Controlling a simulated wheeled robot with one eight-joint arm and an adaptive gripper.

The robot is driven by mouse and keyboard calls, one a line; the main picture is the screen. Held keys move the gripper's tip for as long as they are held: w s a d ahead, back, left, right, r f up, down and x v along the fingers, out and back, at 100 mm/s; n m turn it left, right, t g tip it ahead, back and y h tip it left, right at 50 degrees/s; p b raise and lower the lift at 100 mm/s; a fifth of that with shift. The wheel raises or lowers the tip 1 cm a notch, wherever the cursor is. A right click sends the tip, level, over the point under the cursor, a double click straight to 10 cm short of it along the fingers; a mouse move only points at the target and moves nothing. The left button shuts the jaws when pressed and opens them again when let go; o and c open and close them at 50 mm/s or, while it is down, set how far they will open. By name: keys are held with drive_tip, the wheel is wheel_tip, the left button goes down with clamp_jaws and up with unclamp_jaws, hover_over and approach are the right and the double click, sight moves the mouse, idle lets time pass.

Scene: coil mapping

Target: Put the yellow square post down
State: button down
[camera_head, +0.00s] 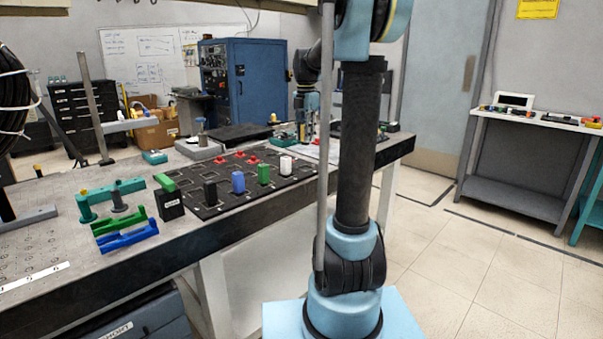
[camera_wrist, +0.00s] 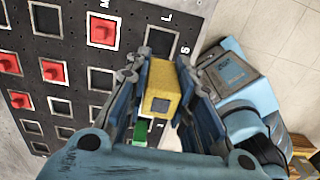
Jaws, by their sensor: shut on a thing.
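The yellow square post (camera_wrist: 160,86) is between the two fingers of my gripper (camera_wrist: 160,95) in the wrist view, end toward the camera. The gripper is shut on it. The black board (camera_wrist: 73,45) with square sockets lies below and to the left; an empty socket (camera_wrist: 159,40) lies just above the post in that picture. I cannot tell the height of the post over the board. A green piece (camera_wrist: 141,131) shows just below the post. In the head view my gripper (camera_head: 308,132) is at the far right part of the board (camera_head: 222,199), and the post cannot be made out.
Red pieces (camera_wrist: 103,31) sit in several sockets. Green and blue holders (camera_head: 127,237) lie on the bench to the left. The bench edge runs close to my arm.

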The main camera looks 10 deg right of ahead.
drive_tip(key=shift+f, duration=5)
drive_tip(key=c, duration=1.4)
unclamp_jaws()
drive_tip(key=shift+w, duration=0.1)
drive_tip(key=shift+o, duration=0.2)
